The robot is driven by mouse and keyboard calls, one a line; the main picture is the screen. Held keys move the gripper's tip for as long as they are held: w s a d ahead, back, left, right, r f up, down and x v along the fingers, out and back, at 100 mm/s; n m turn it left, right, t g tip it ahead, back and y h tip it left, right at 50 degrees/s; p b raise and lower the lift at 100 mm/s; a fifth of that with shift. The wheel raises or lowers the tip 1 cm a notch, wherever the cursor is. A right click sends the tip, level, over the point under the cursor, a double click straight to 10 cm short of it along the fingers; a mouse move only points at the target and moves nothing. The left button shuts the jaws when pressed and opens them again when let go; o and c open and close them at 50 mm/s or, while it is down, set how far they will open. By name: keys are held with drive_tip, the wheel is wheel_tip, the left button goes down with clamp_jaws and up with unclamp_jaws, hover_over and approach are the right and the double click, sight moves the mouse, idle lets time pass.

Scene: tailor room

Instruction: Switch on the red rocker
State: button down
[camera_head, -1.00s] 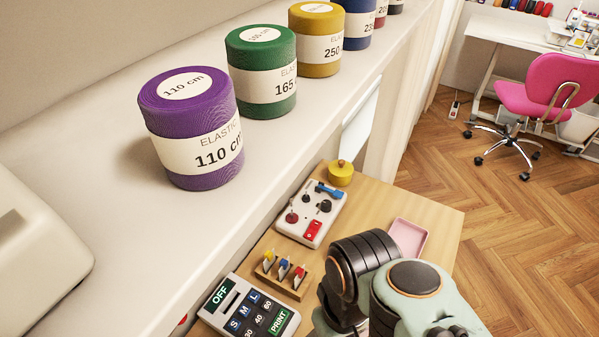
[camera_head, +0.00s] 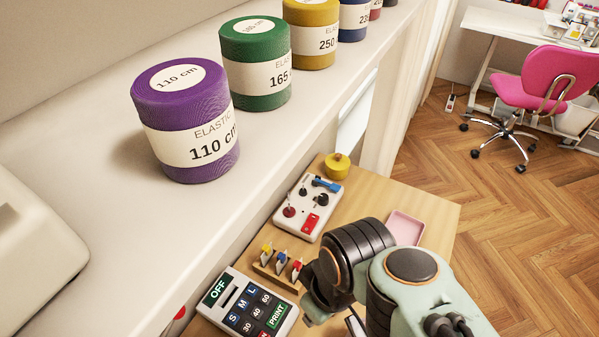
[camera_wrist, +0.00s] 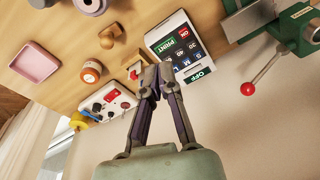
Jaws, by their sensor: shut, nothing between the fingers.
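The red rocker (camera_head: 311,224) is on the near corner of a white control box (camera_head: 326,206) on the wooden table. The box also carries a blue switch, black knobs and a dark red knob. In the wrist view the red rocker (camera_wrist: 112,96) shows on the box (camera_wrist: 98,104), left of my fingers. My gripper (camera_wrist: 157,76) is shut and empty. Its fingertips appear over or beside the small wooden holder of coloured tags, apart from the rocker in the picture. In the head view my arm hides most of the gripper. The rocker's on or off position cannot be told.
A keypad device (camera_head: 249,309) with OFF and PRINT labels stands near the tag holder (camera_head: 279,276). A yellow pot (camera_head: 337,166) and a pink tray (camera_head: 405,229) are on the table. A shelf with elastic rolls (camera_head: 187,122) runs along the left.

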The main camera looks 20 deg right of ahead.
drive_tip(key=w+a+r+n+t+y, duration=0.1)
drive_tip(key=w+n+t+y, duration=0.1)
drive_tip(key=w+n, duration=0.5)
drive_tip(key=w+a+r+n+t+y, duration=0.1)
drive_tip(key=w+a+r+n+t, duration=0.15)
drive_tip(key=w, duration=0.85)
drive_tip(key=w+d+f+t+y, duration=0.1)
drive_tip(key=w+d+f+y, duration=0.1)
drive_tip(key=w+d+f, duration=0.6)
drive_tip(key=s+d+f+m, duration=0.1)
drive_tip(key=d+f+m, duration=0.1)
drive_tip(key=d, duration=0.3)
drive_tip(key=s+d+f+m, duration=0.2)
drive_tip(key=d, duration=0.3)
drive_tip(key=shift+s+d+f+h, duration=0.15)
drive_tip(key=shift+s+h, duration=0.15)
drive_tip(key=shift+h, duration=0.1)
drive_tip(key=shift+m+t, duration=0.25)
